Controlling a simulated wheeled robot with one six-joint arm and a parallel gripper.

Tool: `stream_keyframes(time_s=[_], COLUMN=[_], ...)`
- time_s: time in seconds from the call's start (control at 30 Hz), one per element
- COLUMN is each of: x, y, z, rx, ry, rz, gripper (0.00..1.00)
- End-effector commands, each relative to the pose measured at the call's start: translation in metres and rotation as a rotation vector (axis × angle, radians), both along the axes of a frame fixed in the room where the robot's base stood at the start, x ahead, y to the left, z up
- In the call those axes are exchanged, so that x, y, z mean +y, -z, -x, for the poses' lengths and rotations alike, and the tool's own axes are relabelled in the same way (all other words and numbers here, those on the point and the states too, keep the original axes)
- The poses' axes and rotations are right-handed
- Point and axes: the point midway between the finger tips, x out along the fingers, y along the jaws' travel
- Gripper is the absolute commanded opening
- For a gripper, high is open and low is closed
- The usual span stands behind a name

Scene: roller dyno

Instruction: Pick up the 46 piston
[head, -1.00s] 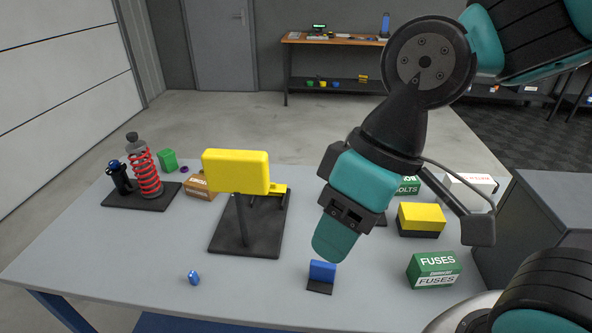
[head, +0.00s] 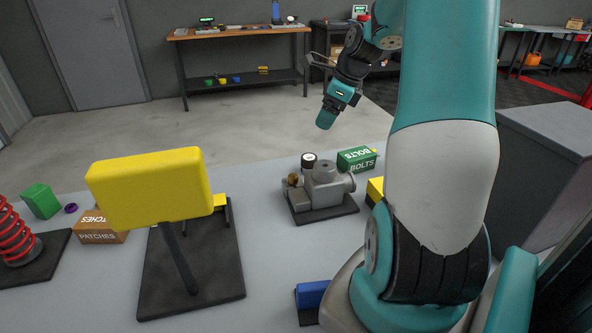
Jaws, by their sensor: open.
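I cannot make out any piston marked 46 in the head view; my own arm hides much of the right side of the table. My gripper (head: 327,118) is small and far off, raised in the upper middle of the view with its teal tip pointing down. It holds nothing that I can see, and the gap between its fingers is too small to make out. Below it in the picture, a grey metal unit with a round gauge (head: 322,184) stands on a dark base plate on the table.
A yellow pad on a stand (head: 150,187) rises at left. A brown PATCHES box (head: 100,228), a green block (head: 41,201) and a red spring (head: 14,238) stand left of it. A green BOLTS box (head: 358,160) is behind the metal unit. A blue block (head: 312,294) is near the front.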

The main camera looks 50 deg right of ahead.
Motion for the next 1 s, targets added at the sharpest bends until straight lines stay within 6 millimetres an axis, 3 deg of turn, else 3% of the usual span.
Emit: stream_keyframes(time_s=[0.03, 0.17, 0.6, 1.0], x=[-0.012, -0.019, -0.003, 0.001], y=[0.007, 0.018, 0.103, 0.140], z=[0.005, 0.005, -0.030, -0.043], rx=[0.005, 0.012, 0.015, 0.013], ry=[0.062, 0.130, 0.123, 0.126], rz=[-0.014, -0.035, -0.036, -0.036], gripper=[0.78, 0.78, 0.78, 0.78])
